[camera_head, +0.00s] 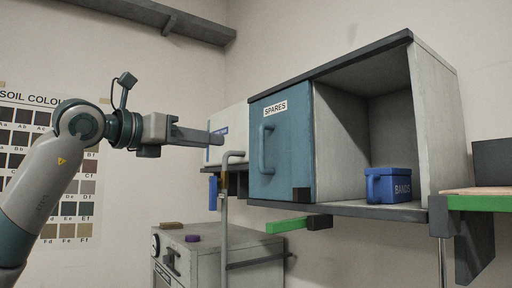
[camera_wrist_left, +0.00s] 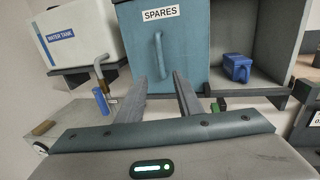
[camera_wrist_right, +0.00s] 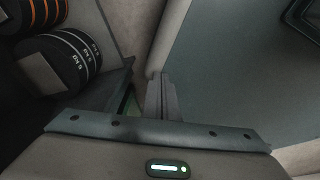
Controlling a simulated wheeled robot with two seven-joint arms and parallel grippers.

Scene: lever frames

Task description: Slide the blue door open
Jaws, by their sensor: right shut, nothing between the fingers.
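The blue door (camera_head: 282,145), labelled SPARES, covers the left part of the wall cabinet (camera_head: 440,120); the right part stands open. It also shows in the left wrist view (camera_wrist_left: 190,60). Its vertical bar handle (camera_head: 264,150) is on the door's left side in the head view; it also shows in the left wrist view (camera_wrist_left: 160,55). My left gripper (camera_head: 220,138) points toward the door from the left, apart from the handle. Its fingers (camera_wrist_left: 160,82) are spread and empty, with the handle beyond the gap. My right gripper (camera_wrist_right: 160,90) is shut and empty, outside the head view.
A blue box (camera_head: 390,186) sits in the open compartment. A white water tank (camera_head: 228,135) and a bent pipe (camera_head: 224,195) stand left of the door. A green bar (camera_head: 288,225) juts out below the cabinet. A grey cabinet (camera_head: 210,250) stands lower down. Dark cylinders (camera_wrist_right: 60,60) lie near my right gripper.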

